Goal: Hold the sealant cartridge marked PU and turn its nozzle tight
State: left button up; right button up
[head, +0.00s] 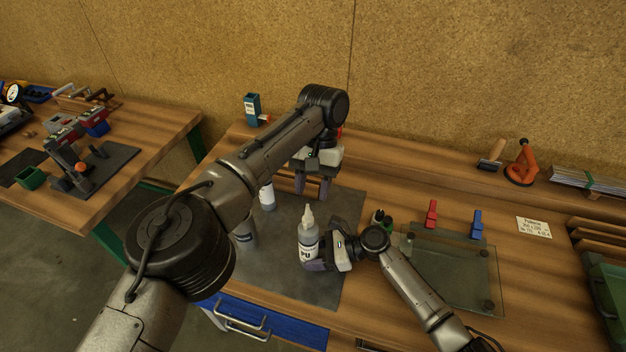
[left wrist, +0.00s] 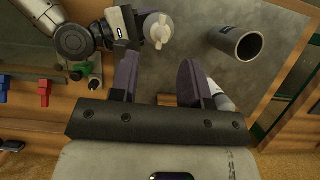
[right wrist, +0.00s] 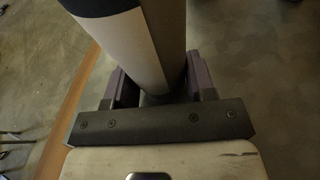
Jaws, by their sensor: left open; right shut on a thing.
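The grey sealant cartridge marked PU (head: 308,242) stands upright at the front of the dark mat (head: 340,290), its pale nozzle (head: 308,216) pointing up. My right gripper (head: 328,258) is shut on the cartridge's body from the right. The cartridge fills the space between the fingers in the right wrist view (right wrist: 150,45). My left gripper (head: 312,188) is open and empty, behind and above the cartridge, with its fingers pointing down. In the left wrist view the nozzle and cartridge top (left wrist: 158,29) lie beyond the left finger, outside the jaws.
A second, pale cartridge (head: 267,196) stands on the mat behind left. A grey open tube (left wrist: 236,42) stands near it, partly hidden by my left arm in the head view. A glass pane (head: 455,270) with red and blue clamps lies at right. A teal holder (head: 252,108) stands behind.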

pick_arm(q)
jog(key=shift+w+d+r, duration=0.1)
jog(key=shift+w+r, duration=0.1)
jog(key=shift+r, duration=0.45)
pick_arm(e)
jog(key=o, duration=0.8)
